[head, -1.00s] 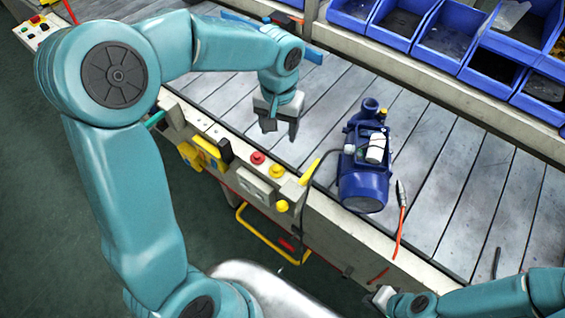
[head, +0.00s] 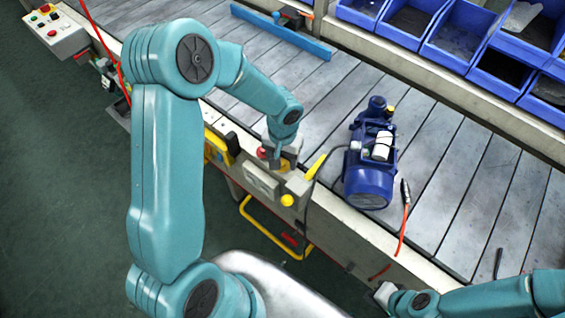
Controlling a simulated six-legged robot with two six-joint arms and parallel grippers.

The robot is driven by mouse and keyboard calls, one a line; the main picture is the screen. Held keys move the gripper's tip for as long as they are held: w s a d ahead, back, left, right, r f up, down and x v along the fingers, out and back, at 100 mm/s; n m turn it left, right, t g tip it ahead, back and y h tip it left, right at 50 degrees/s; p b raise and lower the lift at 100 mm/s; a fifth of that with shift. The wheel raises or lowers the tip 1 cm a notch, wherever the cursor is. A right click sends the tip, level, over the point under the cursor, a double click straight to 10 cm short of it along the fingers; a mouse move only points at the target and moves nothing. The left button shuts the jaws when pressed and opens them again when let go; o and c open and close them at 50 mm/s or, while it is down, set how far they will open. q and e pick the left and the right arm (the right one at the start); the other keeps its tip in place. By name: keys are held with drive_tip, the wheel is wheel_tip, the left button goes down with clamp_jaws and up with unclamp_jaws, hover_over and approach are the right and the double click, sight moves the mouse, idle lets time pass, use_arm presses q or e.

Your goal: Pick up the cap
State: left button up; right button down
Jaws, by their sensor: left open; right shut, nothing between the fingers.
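I cannot tell for certain which thing is the cap. A small yellow cap-like piece (head: 390,111) sits on the blue pump (head: 369,188), near its upper end. The pump stands on the slatted line and has a white cylinder (head: 382,146) on it. My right gripper (head: 384,293) is shut and empty near the line's front edge, at lower right.
A yellow knob (head: 287,200) and a yellow handle (head: 316,166) are close to my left gripper. A red cable (head: 403,229) lies right of the pump. Blue bins (head: 460,50) line the back. The slatted surface (head: 460,200) right of the pump is mostly clear.

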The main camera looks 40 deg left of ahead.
use_arm(q)
drive_tip(key=shift+a+f, duration=0.1)
drive_tip(key=shift+f, duration=0.5)
drive_tip(key=c, duration=0.8)
